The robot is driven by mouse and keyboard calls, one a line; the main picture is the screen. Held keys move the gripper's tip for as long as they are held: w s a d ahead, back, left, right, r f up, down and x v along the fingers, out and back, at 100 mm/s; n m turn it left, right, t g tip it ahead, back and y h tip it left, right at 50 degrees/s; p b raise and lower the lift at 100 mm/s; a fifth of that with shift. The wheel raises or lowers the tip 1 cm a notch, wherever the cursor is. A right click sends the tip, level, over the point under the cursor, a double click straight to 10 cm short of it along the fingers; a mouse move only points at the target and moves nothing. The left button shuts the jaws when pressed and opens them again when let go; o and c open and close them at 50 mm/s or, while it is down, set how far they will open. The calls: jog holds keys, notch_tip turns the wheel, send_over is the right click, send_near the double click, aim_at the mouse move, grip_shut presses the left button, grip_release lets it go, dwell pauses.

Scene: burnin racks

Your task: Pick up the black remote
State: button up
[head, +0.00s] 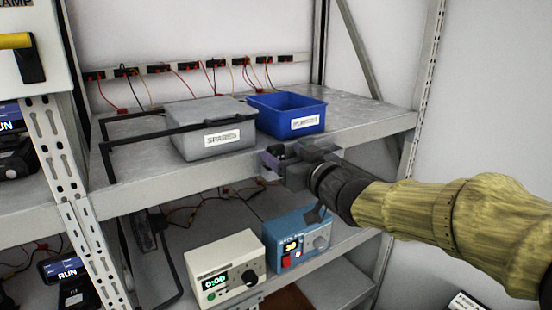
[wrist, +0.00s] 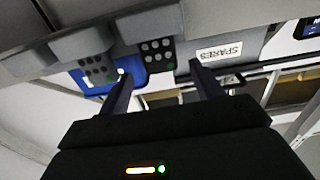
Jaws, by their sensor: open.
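In the wrist view, which is upside down, a black remote (wrist: 156,53) with pale round buttons and a green one sits in a grey holder (wrist: 148,23). My gripper (wrist: 160,72) is open and empty. Its two dark fingers point toward the black remote, one to each side of it in the picture; I cannot tell the exact gap. In the head view my gripper (head: 283,166) is at the shelf's front edge, and it hides most of the remote and holder there.
A second, greyer remote (wrist: 97,70) with dark buttons sits in a similar holder beside it. A grey lidded SPARES box (head: 205,115) and a blue bin (head: 282,103) stand on the shelf (head: 370,113) behind. A cream timer box (head: 222,248) and a blue instrument (head: 310,222) are below.

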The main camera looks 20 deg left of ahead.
aim_at(278, 150)
jog(key=p+x, duration=0.1)
jog(key=x, duration=0.3)
jog(key=shift+a+p, duration=0.15)
jog(key=shift+p, duration=0.15)
jog(key=shift+c, duration=0.3)
jog(key=c, duration=1)
